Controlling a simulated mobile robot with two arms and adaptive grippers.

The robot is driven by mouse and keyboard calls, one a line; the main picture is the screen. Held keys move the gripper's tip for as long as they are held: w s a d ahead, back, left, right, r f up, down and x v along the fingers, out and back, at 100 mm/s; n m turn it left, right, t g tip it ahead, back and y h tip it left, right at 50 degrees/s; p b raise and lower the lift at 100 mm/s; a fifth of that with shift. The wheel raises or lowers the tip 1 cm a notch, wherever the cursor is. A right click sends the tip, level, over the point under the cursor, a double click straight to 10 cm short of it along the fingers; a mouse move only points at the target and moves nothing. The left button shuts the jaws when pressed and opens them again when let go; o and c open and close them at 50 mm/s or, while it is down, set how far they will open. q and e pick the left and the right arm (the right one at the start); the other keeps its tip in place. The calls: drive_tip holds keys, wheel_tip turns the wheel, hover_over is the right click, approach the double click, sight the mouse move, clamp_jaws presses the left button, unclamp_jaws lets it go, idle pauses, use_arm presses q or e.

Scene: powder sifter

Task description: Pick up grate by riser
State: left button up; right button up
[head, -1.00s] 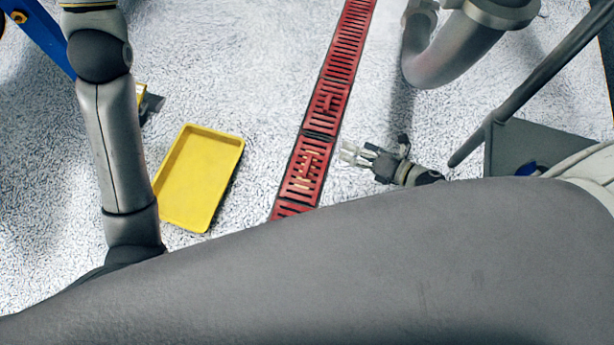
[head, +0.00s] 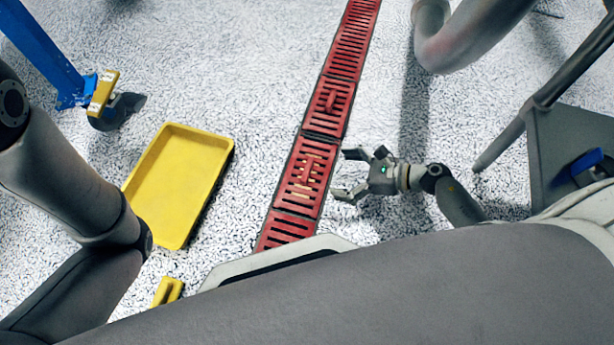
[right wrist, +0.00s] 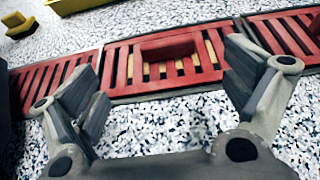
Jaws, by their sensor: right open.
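Red slotted grates lie end to end in a floor channel. The grate (head: 296,188) beside my right gripper has a raised red riser (head: 307,171) in its middle, and yellowish material shows through its slots. In the right wrist view this grate (right wrist: 122,74) lies ahead, with its block-like riser (right wrist: 168,46) between the fingers in the picture. My right gripper (head: 345,174) is open and empty, just right of the grate, its fingers pointing at it and apart from the riser. Another grate (head: 328,103) farther up also has a riser. My left arm shows at left; its gripper is out of view.
A yellow tray (head: 178,185) lies on the speckled floor left of the channel, with a small yellow piece (head: 167,291) below it. A thick grey pipe (head: 465,35) and a grey stand (head: 565,150) are at right.

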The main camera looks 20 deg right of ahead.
sight(307, 169)
drive_tip(key=b+x, duration=0.1)
drive_tip(key=x, duration=0.2)
drive_tip(key=w+a+f+b, duration=0.1)
drive_tip(key=b, duration=0.1)
drive_tip(key=w+a+f+b, duration=0.1)
drive_tip(key=shift+w+a+b, duration=0.25)
drive_tip(key=shift+w+b, duration=0.1)
drive_tip(key=shift+w+a+f, duration=0.15)
drive_tip(key=shift+w+a, duration=0.2)
drive_tip(key=shift+a, duration=0.2)
drive_tip(key=c, duration=1.2)
drive_tip(key=shift+c, duration=0.7)
